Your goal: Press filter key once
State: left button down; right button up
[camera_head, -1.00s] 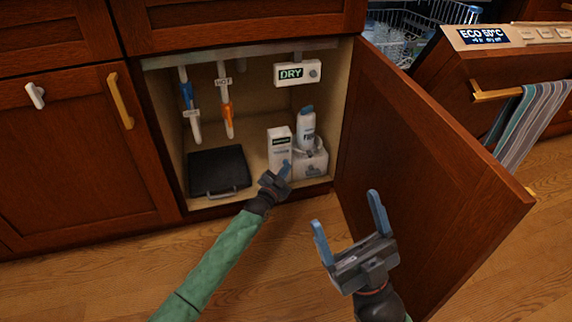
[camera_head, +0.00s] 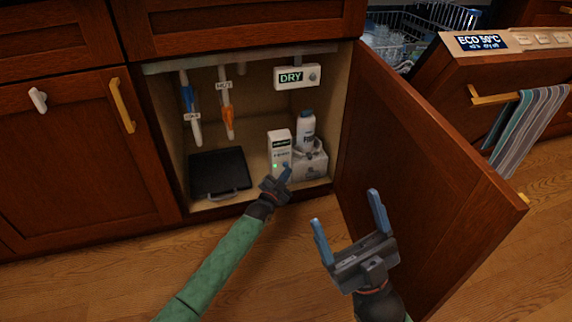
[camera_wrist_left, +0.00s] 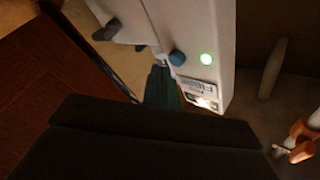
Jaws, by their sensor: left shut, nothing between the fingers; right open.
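The white filter box (camera_head: 280,148) stands upright on the cabinet floor, with a dark display strip near its top and a lit green light low on its front. My right gripper (camera_head: 347,220) is open and empty, outside the cabinet before the open door.
A white bottle (camera_head: 306,130) and a pale holder (camera_head: 312,160) stand right of the box. A black case (camera_head: 219,172) lies to the left. Pipes with blue (camera_head: 188,96) and orange (camera_head: 228,116) valves hang behind. A DRY display (camera_head: 297,76) hangs above. The open door (camera_head: 430,180) bounds the right.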

pick_arm(q)
jog(key=shift+s, duration=0.1)
dwell(0.3)
jog(key=s+p, duration=0.1)
jog(key=s+d+p, duration=0.1)
jog(key=s, duration=0.1)
jog(key=s+p, duration=0.1)
jog(key=p, duration=0.1)
jog(key=shift+s+d, duration=0.35)
jog(key=shift+s, duration=0.05)
dwell(0.7)
